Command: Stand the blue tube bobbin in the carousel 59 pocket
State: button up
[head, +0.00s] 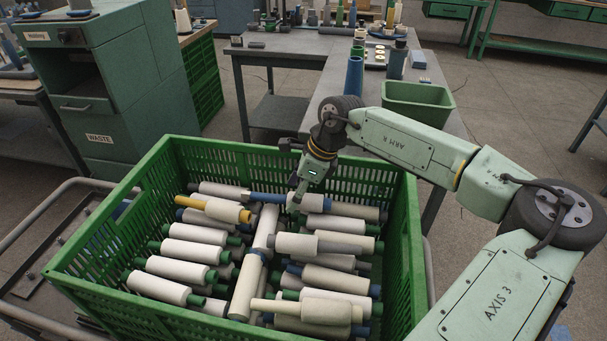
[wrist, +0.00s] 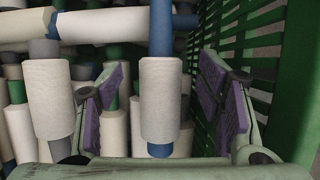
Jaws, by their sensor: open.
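A blue tube bobbin (head: 316,203) lies near the top of the pile, at the far right part of the green crate (head: 405,262). It has a pale yarn body and a long blue tube sticking out to the left. My gripper (head: 299,194) is low over it. In the wrist view the bobbin (wrist: 161,100) lies between the two purple-padded fingers of my gripper (wrist: 165,105), with a gap on both sides. The gripper is open and holds nothing. I cannot make out the carousel 59 pocket in either view.
Several pale bobbins with green, blue, yellow and grey tubes lie around it. The crate wall (wrist: 270,60) is close beside the right finger.

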jog(key=shift+x, duration=0.85)
jog(key=shift+c, duration=0.2)
jog(key=c, duration=1.3)
jog(key=shift+o, duration=0.2)
notch_tip(320, 180, up, 16)
jog(key=p, duration=0.2)
dwell(0.3)
